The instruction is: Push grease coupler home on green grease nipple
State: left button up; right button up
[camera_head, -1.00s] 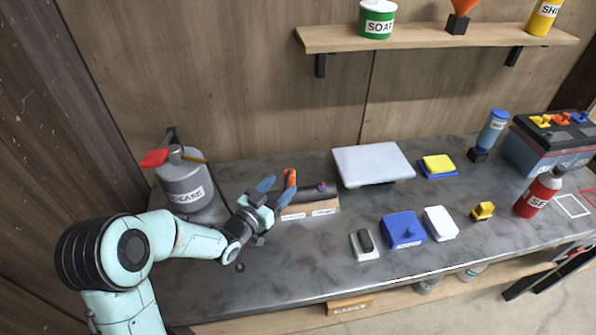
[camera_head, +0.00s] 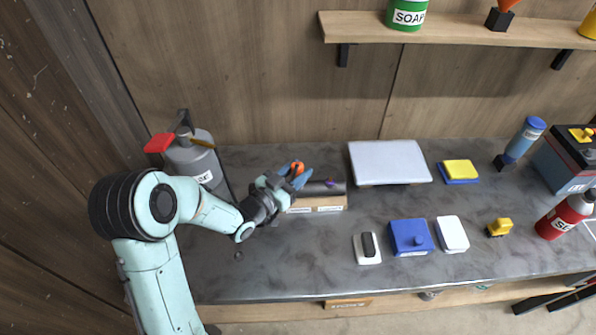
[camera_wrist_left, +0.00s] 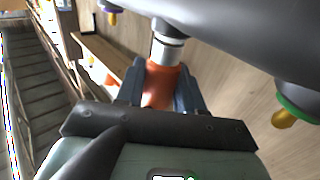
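The grease coupler, an orange sleeve (camera_wrist_left: 160,86) with a silver collar and dark nose, sits between my left gripper's blue fingers (camera_wrist_left: 160,90) in the left wrist view, with no clear gap. The head view shows the orange coupler (camera_head: 298,167) at my left gripper (camera_head: 294,176). Its nose points at a dark cylinder (camera_wrist_left: 235,35); I cannot tell whether they touch. The green grease nipple (camera_wrist_left: 291,109), green-ringed with a brass tip, is on the cylinder to the right, apart from the coupler. A purple-ringed nipple (camera_wrist_left: 111,14) is at upper left. My right gripper is not in view.
The dark cylinder rests on a labelled wooden block (camera_head: 318,203). A pale flat panel (camera_head: 390,162), a blue box (camera_head: 410,237) and a white box (camera_head: 452,234) lie to the right.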

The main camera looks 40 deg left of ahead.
aim_at(297, 165)
pick_arm(q)
jog(key=shift+c, duration=0.5)
jog(key=shift+r, duration=0.35)
notch_tip(297, 165, up, 18)
jog(key=p, duration=0.3)
jog(key=s+a+f+b, duration=0.3)
jog(key=s+a+f, duration=0.3)
jog(key=f, duration=0.4)
jog(key=shift+a, duration=0.45)
jog(key=shift+w+f, duration=0.1)
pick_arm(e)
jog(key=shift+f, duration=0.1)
pick_arm(q)
notch_tip(297, 165, down, 4)
jog(key=b, duration=0.4)
jog(key=shift+f, duration=0.15)
jog(key=shift+f+b, duration=0.55)
jog(key=shift+f, duration=0.2)
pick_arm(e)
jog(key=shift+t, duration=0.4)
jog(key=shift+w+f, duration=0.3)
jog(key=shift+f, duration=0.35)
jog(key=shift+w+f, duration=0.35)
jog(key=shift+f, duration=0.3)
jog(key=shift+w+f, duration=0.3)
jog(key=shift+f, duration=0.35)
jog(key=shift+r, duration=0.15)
